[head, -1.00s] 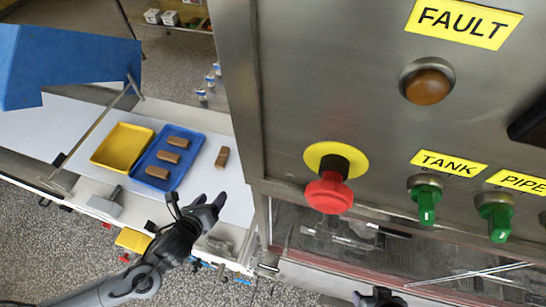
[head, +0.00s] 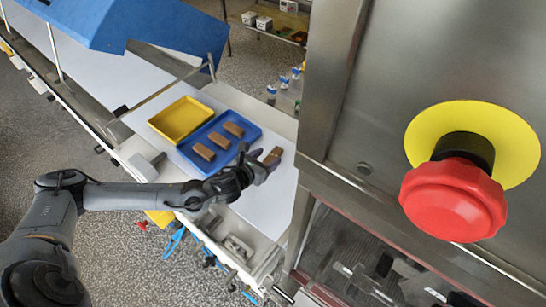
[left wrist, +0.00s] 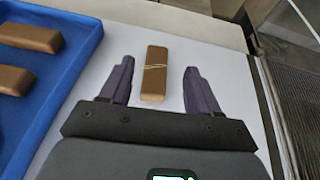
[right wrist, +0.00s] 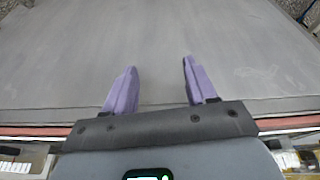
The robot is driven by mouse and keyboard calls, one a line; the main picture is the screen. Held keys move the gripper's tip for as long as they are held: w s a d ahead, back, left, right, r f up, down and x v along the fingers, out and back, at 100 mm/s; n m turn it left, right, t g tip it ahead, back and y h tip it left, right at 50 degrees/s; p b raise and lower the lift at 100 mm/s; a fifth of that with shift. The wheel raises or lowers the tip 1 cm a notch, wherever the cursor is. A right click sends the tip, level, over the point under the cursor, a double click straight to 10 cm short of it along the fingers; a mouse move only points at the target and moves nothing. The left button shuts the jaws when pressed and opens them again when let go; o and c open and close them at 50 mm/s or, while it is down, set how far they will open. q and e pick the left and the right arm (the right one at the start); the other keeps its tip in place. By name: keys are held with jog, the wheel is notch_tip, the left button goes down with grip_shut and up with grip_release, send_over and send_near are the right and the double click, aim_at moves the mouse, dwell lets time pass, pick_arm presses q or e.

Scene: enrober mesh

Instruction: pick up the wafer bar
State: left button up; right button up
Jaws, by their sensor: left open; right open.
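A brown wafer bar (head: 273,156) lies by itself on the white surface, to the right of the blue tray. In the left wrist view the wafer bar (left wrist: 155,74) has pale lines across it and lies lengthwise between the fingers of my left gripper (left wrist: 152,88), with a gap on each side. In the head view my left gripper (head: 258,165) is open at the bar. Several more brown bars (head: 219,140) lie in the blue tray (head: 186,154). My right gripper (right wrist: 155,88) is open and empty over a plain grey surface in the right wrist view.
An empty yellow tray (head: 181,118) stands left of the blue tray. A large red emergency button (head: 455,200) on a steel cabinet (head: 385,75) is at the right. A blue cover (head: 130,30) overhangs the back left. White surface (head: 262,200) is free in front.

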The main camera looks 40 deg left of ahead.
aim_at(276, 152)
pick_arm(q)
jog(key=shift+f+x, duration=0.1)
jog(key=shift+x, duration=1.3)
jog(key=shift+f+x, duration=0.15)
jog(key=shift+x, duration=1.25)
jog(key=shift+s+a, duration=0.15)
jog(key=shift+a, duration=0.05)
jog(key=c, duration=0.8)
